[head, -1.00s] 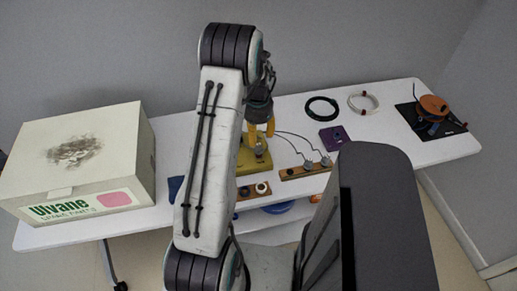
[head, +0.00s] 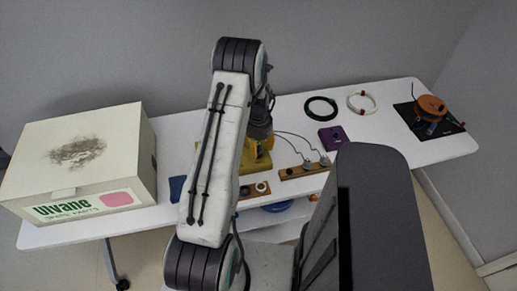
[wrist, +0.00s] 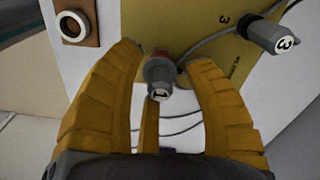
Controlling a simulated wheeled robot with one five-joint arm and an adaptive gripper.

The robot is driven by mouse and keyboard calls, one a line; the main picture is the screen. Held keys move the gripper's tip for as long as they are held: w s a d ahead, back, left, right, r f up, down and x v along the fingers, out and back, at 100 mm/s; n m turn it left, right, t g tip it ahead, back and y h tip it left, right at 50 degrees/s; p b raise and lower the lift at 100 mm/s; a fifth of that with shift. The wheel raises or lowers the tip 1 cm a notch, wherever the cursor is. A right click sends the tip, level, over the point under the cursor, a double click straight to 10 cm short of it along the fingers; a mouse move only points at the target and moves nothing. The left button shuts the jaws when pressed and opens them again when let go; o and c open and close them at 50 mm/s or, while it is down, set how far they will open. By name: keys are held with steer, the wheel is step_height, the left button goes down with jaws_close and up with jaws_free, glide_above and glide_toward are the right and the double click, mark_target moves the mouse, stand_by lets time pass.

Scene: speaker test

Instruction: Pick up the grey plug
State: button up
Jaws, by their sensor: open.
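A grey plug marked 1 (wrist: 159,80) stands between the fingers of my gripper (wrist: 164,58) in the wrist view. My gripper is open, with yellow fingers on both sides of the plug; I cannot tell whether any finger touches it. A second grey plug, marked 3 (wrist: 270,36), is at the upper right with a grey cable. Both show against a yellow plate (wrist: 205,30). In the head view my gripper (head: 259,137) is over the yellow stand (head: 262,160), partly behind my arm, and the plug between its fingers is hidden.
A wooden block with a round white-ringed socket (wrist: 72,27) is close by at the upper left. In the head view, a wooden strip with cabled plugs (head: 292,173), a purple box (head: 332,137), a black coil (head: 321,107) and a large carton (head: 130,150) share the white table.

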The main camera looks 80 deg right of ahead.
mark_target(259, 144)
steer(key=shift+c, duration=0.3)
jaws_close()
steer(key=shift+r, duration=0.1)
steer(key=shift+r, duration=0.6)
step_height(259, 144, up, 2)
steer(key=shift+r+b, duration=0.15)
steer(key=shift+b, duration=0.45)
steer(key=s+a+r+b, duration=0.2)
steer(key=s+r, duration=0.5)
steer(key=s, duration=0.4)
steer(key=shift+s+a+r, duration=0.15)
steer(key=shift+s, duration=0.1)
steer(key=shift+r, duration=0.2)
